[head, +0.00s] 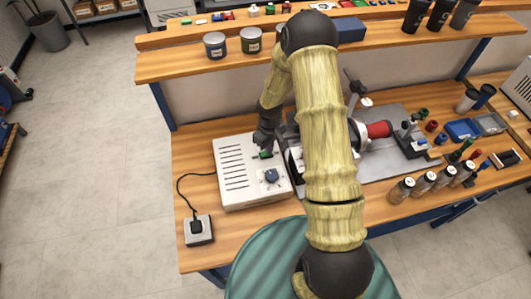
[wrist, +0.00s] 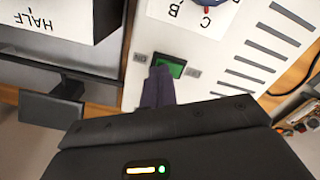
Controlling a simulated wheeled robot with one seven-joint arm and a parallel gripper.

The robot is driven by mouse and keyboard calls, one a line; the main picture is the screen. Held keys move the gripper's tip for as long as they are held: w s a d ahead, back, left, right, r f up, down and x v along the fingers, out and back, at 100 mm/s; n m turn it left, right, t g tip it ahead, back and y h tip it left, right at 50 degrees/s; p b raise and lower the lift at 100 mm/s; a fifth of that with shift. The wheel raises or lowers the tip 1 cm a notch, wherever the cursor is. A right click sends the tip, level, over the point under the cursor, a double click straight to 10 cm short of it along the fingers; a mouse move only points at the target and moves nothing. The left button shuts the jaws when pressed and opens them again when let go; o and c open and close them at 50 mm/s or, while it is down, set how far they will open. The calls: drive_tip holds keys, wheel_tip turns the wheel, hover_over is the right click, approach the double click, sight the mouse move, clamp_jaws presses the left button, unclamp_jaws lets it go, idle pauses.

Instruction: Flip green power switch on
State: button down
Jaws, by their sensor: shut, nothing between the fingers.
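The green power switch (wrist: 170,65) sits on the white control box (wrist: 210,50) in the wrist view, between two small grey labels. In the head view the switch (head: 265,155) is a small green patch on the box's top (head: 232,190). My gripper (wrist: 160,72) is shut and empty, its fingertips at the near edge of the switch and covering part of it. I cannot tell whether they touch it. In the head view my gripper (head: 263,142) is just behind the switch. Which way the switch is tipped is not clear.
A blue knob (head: 271,175) is on the box in front of the switch. A black cable runs to a socket block (head: 199,230) at the left. A machine with a red cylinder (head: 379,129) stands close on the right. Several bottles (head: 402,190) stand farther right.

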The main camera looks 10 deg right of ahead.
drive_tip(key=shift+f, duration=0.35)
idle(0.3)
drive_tip(key=shift+r+p, duration=2.3)
drive_tip(key=shift+r, duration=1.25)
drive_tip(key=s+r+m+t+b, duration=0.2)
drive_tip(key=s+r+m, duration=0.4)
drive_tip(key=s+r, duration=1.1)
wheel_tip(320, 180, up, 3)
drive_tip(key=shift+s+r+t, duration=0.15)
drive_tip(key=shift+t, duration=0.15)
